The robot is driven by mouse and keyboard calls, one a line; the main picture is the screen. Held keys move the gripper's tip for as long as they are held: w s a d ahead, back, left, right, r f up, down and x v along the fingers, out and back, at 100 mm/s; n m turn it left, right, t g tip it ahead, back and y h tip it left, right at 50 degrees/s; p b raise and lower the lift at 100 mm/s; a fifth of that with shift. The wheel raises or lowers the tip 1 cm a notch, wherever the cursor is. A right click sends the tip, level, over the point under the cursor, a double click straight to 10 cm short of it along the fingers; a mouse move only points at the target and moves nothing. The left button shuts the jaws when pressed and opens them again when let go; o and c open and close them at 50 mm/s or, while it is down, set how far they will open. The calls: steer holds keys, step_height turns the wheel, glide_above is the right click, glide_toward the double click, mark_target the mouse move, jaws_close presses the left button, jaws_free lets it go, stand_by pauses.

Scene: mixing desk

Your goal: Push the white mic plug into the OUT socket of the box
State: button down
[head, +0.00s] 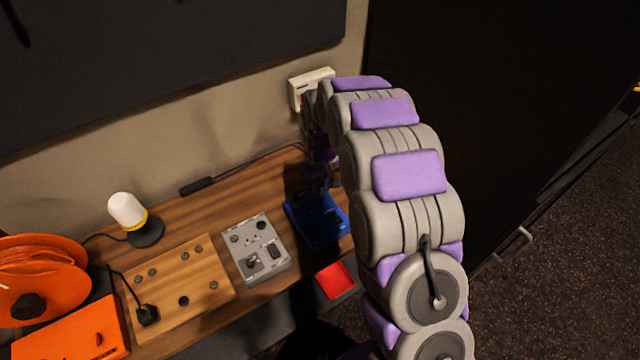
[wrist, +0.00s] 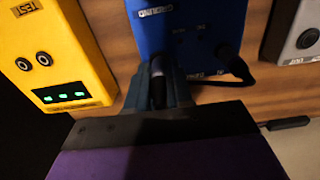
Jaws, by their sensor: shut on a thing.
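The blue box (head: 316,222) sits on the wooden desk under my arm. In the wrist view, the blue box (wrist: 185,42) fills the top middle, with a GROUND label and other labels too small to read surely. A black plug with a cable (wrist: 230,58) stands at its right part. My gripper (wrist: 158,82) is at the box's lower left edge, its fingers shut on a dark piece, mostly hidden between them. I cannot make out a white plug or the OUT socket. In the head view, my gripper (head: 318,178) is just above the box, partly hidden.
A yellow tester (wrist: 55,60) with green lights is left of the gripper in the wrist view. A grey box (head: 256,250), a wooden panel (head: 180,285), a lamp (head: 130,215) and an orange reel (head: 40,275) stand to the left. A red tray (head: 336,280) lies in front.

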steer(key=shift+f, duration=0.1)
steer(key=c, duration=0.9)
jaws_free()
steer(key=shift+c, duration=0.2)
step_height(320, 180, up, 17)
steer(key=p, duration=0.2)
steer(key=shift+p, duration=0.3)
